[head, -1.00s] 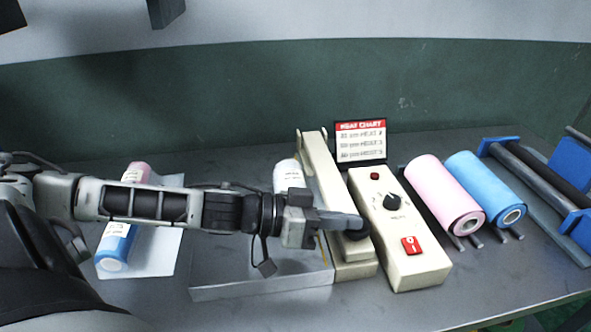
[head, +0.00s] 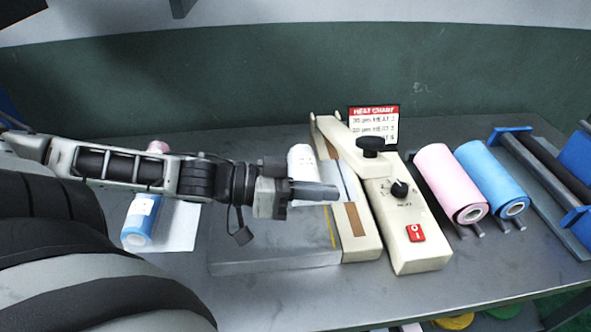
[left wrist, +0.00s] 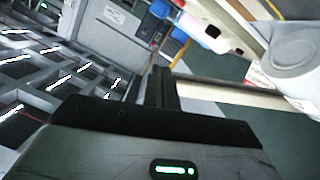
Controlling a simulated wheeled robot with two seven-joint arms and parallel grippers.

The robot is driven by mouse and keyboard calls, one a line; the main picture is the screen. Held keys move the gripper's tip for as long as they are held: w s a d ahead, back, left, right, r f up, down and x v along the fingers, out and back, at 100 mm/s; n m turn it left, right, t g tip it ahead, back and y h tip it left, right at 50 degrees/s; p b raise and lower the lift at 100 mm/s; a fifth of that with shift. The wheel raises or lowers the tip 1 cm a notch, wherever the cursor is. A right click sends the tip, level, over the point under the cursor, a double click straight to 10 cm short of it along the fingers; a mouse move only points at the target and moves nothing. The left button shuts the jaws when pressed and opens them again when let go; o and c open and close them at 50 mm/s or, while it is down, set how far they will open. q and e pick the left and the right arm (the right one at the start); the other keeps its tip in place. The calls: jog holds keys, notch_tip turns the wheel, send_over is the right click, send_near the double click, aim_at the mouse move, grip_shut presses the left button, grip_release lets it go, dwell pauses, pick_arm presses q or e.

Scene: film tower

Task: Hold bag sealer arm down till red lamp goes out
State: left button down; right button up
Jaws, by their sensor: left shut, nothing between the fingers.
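The cream bag sealer (head: 366,245) stands on the bench, with a brown strip (head: 356,220) along its base. Its arm (head: 342,132) is raised off the base, and the black knob (head: 370,146) sits at the arm's free end. The cream control box (head: 421,255) has a black dial (head: 399,189) and a red switch (head: 415,232). The red lamp is hidden, apparently behind the raised arm. My left gripper (head: 325,191) is shut and empty, left of the strip and apart from the knob. Its dark fingers also show in the left wrist view (left wrist: 162,90). My right gripper is not in view.
A grey platform (head: 275,262) and a white roll (head: 301,162) are left of the sealer. A heat chart (head: 374,122) stands behind. Pink (head: 449,182) and blue (head: 490,177) rolls lie right. A blue-and-white roll (head: 140,220) lies far left. The front bench strip is clear.

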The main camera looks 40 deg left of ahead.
pick_arm(q)
jog(key=shift+v, duration=2.05)
jog(key=shift+s+d+r, duration=0.1)
jog(key=shift+d+r, duration=0.05)
